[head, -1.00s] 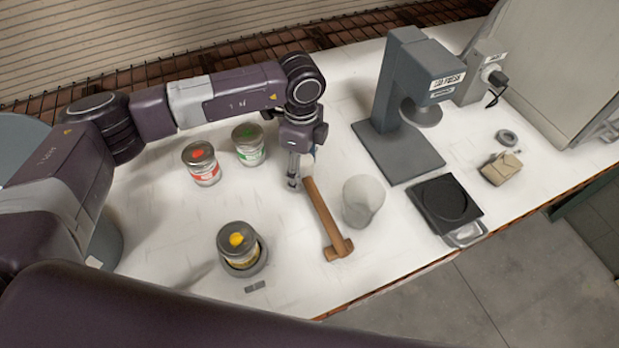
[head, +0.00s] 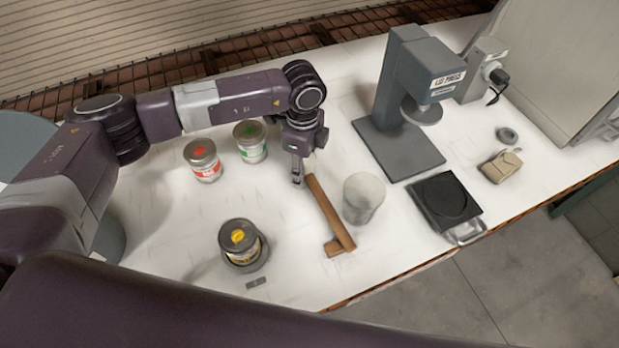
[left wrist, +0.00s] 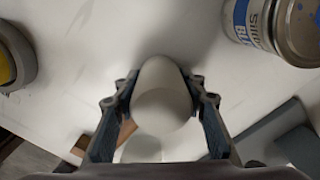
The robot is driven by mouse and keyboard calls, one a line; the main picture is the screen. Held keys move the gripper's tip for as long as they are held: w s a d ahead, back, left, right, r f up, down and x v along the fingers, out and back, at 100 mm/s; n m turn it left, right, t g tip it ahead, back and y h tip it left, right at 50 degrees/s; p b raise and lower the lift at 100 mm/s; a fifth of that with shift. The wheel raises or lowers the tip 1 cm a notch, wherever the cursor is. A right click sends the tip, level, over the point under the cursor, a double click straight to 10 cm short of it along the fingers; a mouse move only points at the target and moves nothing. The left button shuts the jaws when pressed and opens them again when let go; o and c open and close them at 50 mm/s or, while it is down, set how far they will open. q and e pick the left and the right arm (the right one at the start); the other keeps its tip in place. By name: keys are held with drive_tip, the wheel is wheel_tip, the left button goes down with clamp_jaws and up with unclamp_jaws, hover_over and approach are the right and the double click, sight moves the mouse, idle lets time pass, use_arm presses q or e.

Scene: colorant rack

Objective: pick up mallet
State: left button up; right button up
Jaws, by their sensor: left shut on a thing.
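The mallet (head: 326,212) has a brown wooden handle and a block-shaped wooden head toward the table's front edge. Its handle runs up to my left gripper (head: 297,181), which is shut on its upper end. In the left wrist view, a pale rounded thing, apparently the handle's end, sits between the two fingers of my left gripper (left wrist: 160,100). Brown wood of the mallet (left wrist: 110,137) shows below left of it. I cannot tell whether the mallet's head touches the table. My right gripper is not in view.
A clear beaker (head: 364,198) stands close right of the mallet. A blue-labelled can (left wrist: 250,22) shows in the wrist view. A grey press (head: 400,150) stands right.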

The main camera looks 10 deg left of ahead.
use_arm(q)
drive_tip(key=shift+r, duration=0.15)
drive_tip(key=shift+w+r+b, duration=0.1)
drive_tip(key=shift+r+b, duration=0.2)
drive_tip(key=shift+r, duration=0.25)
wheel_tip(320, 180, up, 19)
drive_tip(key=b, duration=0.5)
drive_tip(key=shift+f, duration=0.15)
drive_tip(key=o, duration=0.8)
drive_tip(key=c, duration=0.9)
